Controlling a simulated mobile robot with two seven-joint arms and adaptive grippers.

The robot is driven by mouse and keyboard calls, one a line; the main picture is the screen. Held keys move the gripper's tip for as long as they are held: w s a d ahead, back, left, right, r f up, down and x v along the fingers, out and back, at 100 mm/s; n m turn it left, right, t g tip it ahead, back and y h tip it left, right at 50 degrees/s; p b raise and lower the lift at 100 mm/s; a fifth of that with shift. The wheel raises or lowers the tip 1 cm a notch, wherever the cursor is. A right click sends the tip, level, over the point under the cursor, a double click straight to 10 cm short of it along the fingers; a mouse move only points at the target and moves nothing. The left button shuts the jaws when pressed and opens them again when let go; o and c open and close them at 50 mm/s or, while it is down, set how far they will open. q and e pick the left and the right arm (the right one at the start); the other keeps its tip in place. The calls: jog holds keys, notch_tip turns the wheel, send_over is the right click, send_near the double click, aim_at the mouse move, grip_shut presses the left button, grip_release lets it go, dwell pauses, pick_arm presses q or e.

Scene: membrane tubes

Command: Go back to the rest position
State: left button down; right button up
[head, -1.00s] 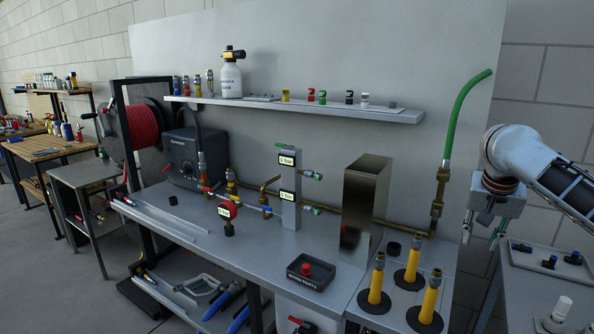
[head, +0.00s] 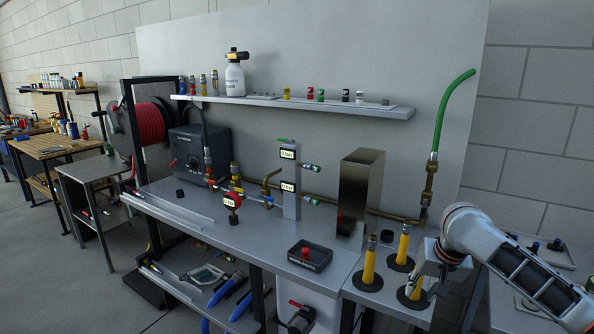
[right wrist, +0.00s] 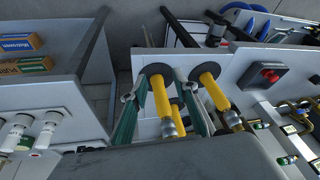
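Three yellow tubes with metal tops stand upright on black round bases at the bench's right end: one at the left (head: 369,267), one behind (head: 404,246) and one at the right front (head: 415,283). My right gripper (head: 421,292) hangs beside and partly in front of the right front tube. In the right wrist view its two fingers (right wrist: 153,88) are spread apart, with a yellow tube (right wrist: 161,98) showing between them. I see no finger closed on it; whether they touch is unclear. My left gripper is out of view.
A steel box (head: 361,190), a black tray with a red button (head: 310,256) and brass piping with a green hose (head: 453,103) stand near the tubes. A grey side table (head: 497,300) is at the right. The bench front (head: 230,240) has clear room.

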jog(key=s+a+f+n+t+y, duration=0.1)
jog(key=s+a+f, duration=0.2)
jog(key=a+f, duration=0.3)
jog(key=s+a+f+n+t+y, duration=0.15)
jog(key=s+a+f, duration=0.25)
jog(key=f, duration=0.4)
jog(key=s+a+f+n+y, duration=0.1)
jog(key=s+a+f+y, duration=0.2)
jog(key=f, duration=0.4)
jog(key=s+d+f+n+t+h, duration=0.2)
jog(key=s+f, duration=0.2)
jog(key=s, duration=0.6)
jog(key=s+d+f+n+t+h, duration=0.1)
jog(key=s+f, duration=0.3)
jog(key=s, duration=0.6)
jog(key=shift+s+d+f+n+t+h, duration=0.15)
jog(key=shift+d+f+n+t+h, duration=0.2)
jog(key=shift+d, duration=0.35)
